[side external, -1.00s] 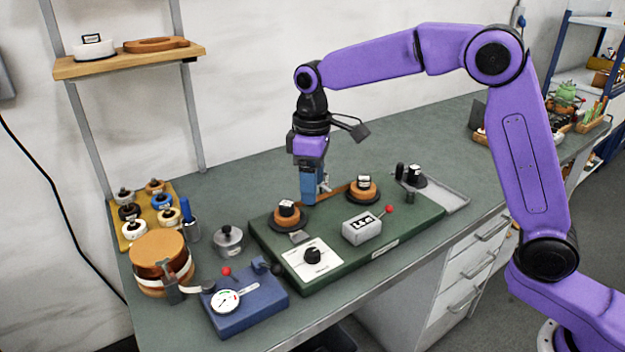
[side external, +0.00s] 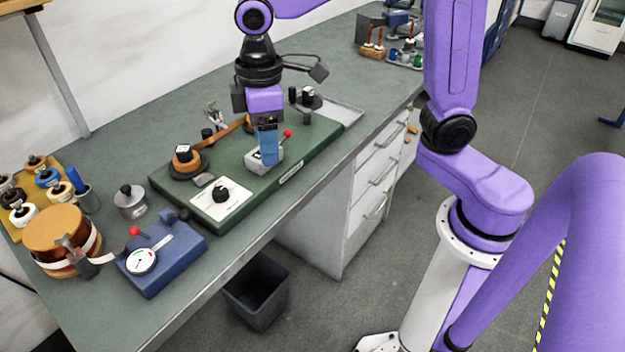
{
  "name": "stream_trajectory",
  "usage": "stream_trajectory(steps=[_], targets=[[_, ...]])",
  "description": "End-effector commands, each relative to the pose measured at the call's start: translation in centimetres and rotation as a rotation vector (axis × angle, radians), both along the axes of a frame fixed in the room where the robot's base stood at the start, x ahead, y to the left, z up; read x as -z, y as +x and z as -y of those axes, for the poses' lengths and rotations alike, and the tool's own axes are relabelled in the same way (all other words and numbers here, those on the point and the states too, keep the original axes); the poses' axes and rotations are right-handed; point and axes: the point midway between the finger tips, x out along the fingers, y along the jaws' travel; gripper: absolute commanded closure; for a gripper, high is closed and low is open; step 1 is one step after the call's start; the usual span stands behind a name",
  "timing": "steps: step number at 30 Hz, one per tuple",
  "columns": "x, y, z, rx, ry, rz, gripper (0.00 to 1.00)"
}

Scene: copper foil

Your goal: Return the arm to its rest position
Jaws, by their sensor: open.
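My purple arm reaches over the bench from the right. My gripper (side external: 268,158), with blue fingers, points down over the green board (side external: 300,157). It is open, with nothing seen between its fingers. It overlaps the grey box (side external: 257,166) with the red-knobbed lever in the picture; I cannot tell the height between them. A copper strip (side external: 227,130) runs from the left spool (side external: 184,158) toward the area behind my gripper. The right spool is hidden by my gripper.
A blue gauge block (side external: 165,262), a copper roll (side external: 55,228), a lidded grey pot (side external: 131,203) and a yellow tray of spools (side external: 14,228) stand at left. A grey tray (side external: 343,112) lies behind the board's right end. A black bin (side external: 257,290) stands on the floor.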

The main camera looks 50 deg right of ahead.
Motion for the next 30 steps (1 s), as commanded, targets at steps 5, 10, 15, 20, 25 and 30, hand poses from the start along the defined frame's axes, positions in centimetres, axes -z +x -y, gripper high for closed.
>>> stream_trajectory(steps=[5,10,15,20,25,30], targets=[[0.5,-5.3,2.3,-0.049,0.004,0.003,0.36],[1.3,-10.1,4.8,-0.094,0.009,0.006,0.36],[2.3,-14.7,7.6,-0.137,0.012,0.007,0.36],[3.2,-17.8,9.7,-0.169,0.015,0.007,0.36],[3.7,-19.3,10.8,-0.184,0.017,0.007,0.36],[3.8,-19.5,10.9,-0.187,0.017,0.007,0.36]])
